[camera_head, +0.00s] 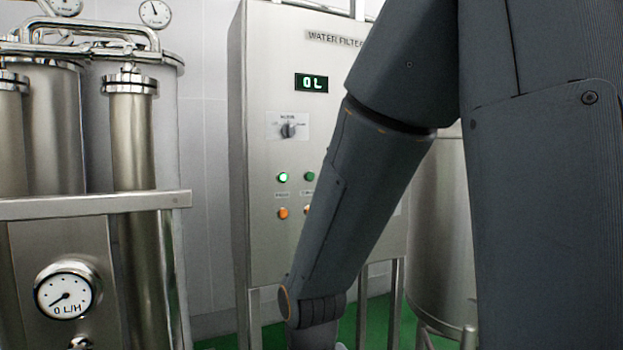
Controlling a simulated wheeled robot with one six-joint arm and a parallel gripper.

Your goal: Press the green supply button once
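A steel control cabinet (262,110) labelled "WATER FILTE…" stands in the middle. On its front, a brightly lit green button (283,177) sits beside a darker green button (309,176). The small labels under them are too blurred to read, so I cannot tell which is the supply button. An orange button (283,213) is below, and a second orange one is partly hidden by my arm. A display (311,83) reads "0 L". My arm crosses in front of the cabinet's right part and runs down past the bottom edge; my gripper is out of view.
A rotary knob (288,129) is on the cabinet above the buttons. Steel filter tanks (131,140) with a horizontal rail (90,206) and a gauge (67,294) reading "0 L/H" stand at the left. A steel tank (440,230) is behind my arm at the right. The floor is green.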

